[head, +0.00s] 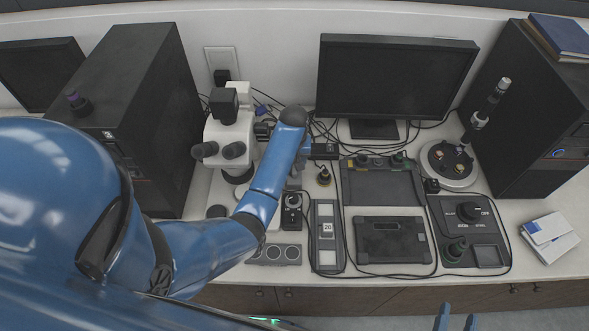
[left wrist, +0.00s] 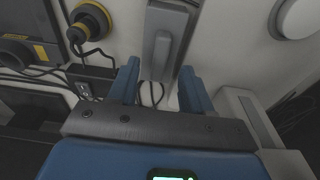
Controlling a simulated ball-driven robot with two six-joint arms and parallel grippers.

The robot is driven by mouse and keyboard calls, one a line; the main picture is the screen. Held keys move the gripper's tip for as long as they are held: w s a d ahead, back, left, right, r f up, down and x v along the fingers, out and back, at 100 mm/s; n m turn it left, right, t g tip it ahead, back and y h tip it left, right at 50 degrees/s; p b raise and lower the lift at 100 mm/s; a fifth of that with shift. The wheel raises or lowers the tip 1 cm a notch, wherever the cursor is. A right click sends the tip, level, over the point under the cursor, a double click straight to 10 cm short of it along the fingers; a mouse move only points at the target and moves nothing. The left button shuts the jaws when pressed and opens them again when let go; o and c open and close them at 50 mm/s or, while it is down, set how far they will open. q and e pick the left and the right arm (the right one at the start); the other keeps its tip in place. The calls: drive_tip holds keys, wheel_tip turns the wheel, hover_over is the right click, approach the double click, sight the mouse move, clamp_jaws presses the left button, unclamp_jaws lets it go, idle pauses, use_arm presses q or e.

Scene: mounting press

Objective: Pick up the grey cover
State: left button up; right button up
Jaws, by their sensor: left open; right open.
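A grey piece with a raised long bar, which looks like the grey cover (left wrist: 161,48), lies just ahead of my left gripper (left wrist: 160,84) in the left wrist view. The bar is in line with the gap between the two blue fingers, and the fingers are open with nothing held. Whether they touch the cover I cannot tell. In the head view my left arm reaches in from the left past the microscope and hides much of this spot. My right gripper (head: 456,318) shows only its open, empty fingertips at the bottom right edge.
A white microscope (head: 228,130) stands left of my left forearm. A monitor (head: 393,80) is behind, with loose cables around it. Dark trays (head: 392,240), a control box (head: 467,214) and a round holder (head: 449,166) fill the right. A yellow-ringed knob (left wrist: 90,20) is close by.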

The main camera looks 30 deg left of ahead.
sight(294, 171)
use_arm(q)
drive_tip(key=shift+w+f, duration=0.15)
drive_tip(key=shift+f, duration=1.15)
clamp_jaws()
